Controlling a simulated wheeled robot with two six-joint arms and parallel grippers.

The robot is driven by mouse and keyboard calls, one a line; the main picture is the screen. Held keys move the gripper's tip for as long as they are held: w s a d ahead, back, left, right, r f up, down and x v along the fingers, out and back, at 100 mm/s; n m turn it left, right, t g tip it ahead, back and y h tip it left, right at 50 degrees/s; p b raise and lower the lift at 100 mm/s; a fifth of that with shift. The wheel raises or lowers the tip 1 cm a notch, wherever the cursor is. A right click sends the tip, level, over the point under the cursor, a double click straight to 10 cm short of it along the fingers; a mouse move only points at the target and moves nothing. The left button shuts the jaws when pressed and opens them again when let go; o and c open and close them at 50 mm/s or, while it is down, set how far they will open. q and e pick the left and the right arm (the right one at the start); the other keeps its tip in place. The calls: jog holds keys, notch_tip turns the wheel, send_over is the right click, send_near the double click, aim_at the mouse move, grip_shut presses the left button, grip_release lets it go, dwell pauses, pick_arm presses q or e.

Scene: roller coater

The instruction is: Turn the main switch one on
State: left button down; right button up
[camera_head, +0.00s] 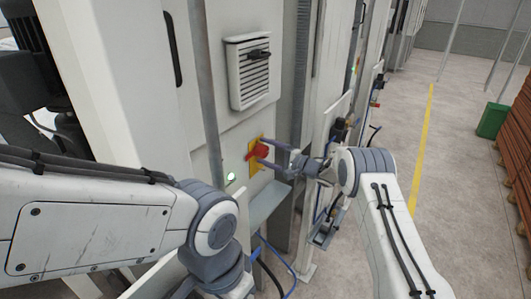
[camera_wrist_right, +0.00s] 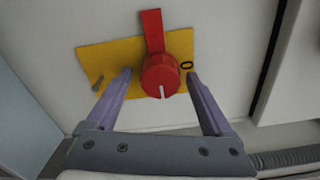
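The main switch is a red rotary knob (camera_head: 261,150) on a yellow plate (camera_head: 252,161) on the machine's pale front panel. In the right wrist view the red knob (camera_wrist_right: 161,76) has a red handle pointing up and a white mark at its lower edge. The yellow plate (camera_wrist_right: 102,58) shows a "0" to the right of the knob. My right gripper (camera_wrist_right: 158,82) is open, with one finger on each side of the knob's lower part and gaps visible on both sides. In the head view the right gripper (camera_head: 265,152) reaches the switch from the right. My left gripper is out of view.
A lit green light (camera_head: 231,177) sits left of the switch. A vented box (camera_head: 249,72) is above it and a grey ledge (camera_head: 268,203) below. Blue and black cables hang below the ledge. A green bin (camera_head: 492,120) stands on the open floor at right.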

jog(key=shift+s+d+f+b, duration=0.1)
jog(key=shift+s+d+b, duration=0.2)
jog(key=shift+d, duration=0.15)
jog(key=b+v, duration=0.3)
jog(key=v, duration=0.6)
jog(key=shift+d, duration=0.15)
jog(key=shift+s, duration=0.1)
